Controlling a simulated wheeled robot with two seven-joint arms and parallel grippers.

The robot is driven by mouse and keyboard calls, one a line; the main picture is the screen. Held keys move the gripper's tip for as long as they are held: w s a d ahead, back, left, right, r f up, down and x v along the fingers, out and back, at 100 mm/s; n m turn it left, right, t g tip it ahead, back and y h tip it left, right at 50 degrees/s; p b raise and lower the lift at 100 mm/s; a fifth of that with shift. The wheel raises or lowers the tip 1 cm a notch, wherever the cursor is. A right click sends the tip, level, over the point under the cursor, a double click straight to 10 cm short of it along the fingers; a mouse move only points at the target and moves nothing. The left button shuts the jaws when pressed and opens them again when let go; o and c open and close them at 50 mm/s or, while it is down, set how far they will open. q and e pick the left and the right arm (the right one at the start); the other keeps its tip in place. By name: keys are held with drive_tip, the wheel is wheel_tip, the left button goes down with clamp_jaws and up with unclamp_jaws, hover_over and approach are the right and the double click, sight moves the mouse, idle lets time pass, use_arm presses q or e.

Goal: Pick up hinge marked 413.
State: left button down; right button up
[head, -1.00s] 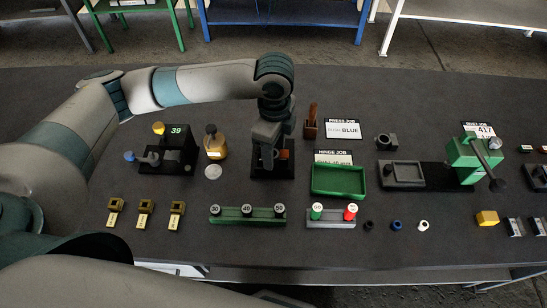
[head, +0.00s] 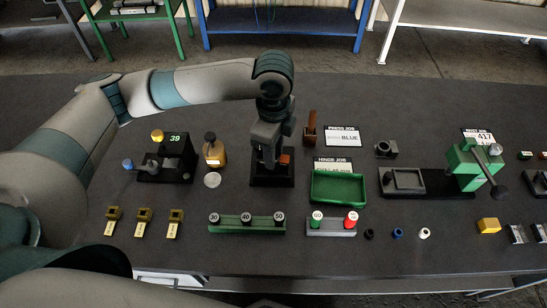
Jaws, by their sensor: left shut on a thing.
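My left gripper (head: 268,160) reaches down over a black fixture (head: 259,182) left of the green tray. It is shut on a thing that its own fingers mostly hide. An orange-brown part (head: 284,159) shows just right of the fingers; I cannot tell whether it is the thing held. Three small brass-coloured pieces with pale labels, the left one (head: 112,222), the middle one (head: 143,222) and the right one (head: 175,223), stand at the front left. Their labels are too small to read, and no 413 is legible. My right gripper is not in view.
A green tray (head: 338,201) lies just right of the fixture. A black device reading 39 (head: 176,140) and an amber bottle (head: 214,152) stand left. A green rack (head: 247,227) is in front. A green press (head: 466,160) stands right. Bare table lies along the front edge.

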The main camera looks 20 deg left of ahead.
use_arm(q)
drive_tip(key=shift+d+r+b, duration=0.2)
drive_tip(key=shift+r+b, duration=0.05)
drive_tip(key=shift+r, duration=0.4)
drive_tip(key=shift+d+r+b, duration=0.2)
drive_tip(key=shift+r, duration=0.4)
drive_tip(key=s+d+r+b, duration=0.2)
drive_tip(key=s+d+r, duration=0.2)
drive_tip(key=d, duration=0.6)
drive_tip(key=shift+d+r, duration=0.15)
drive_tip(key=shift+r, duration=1.2)
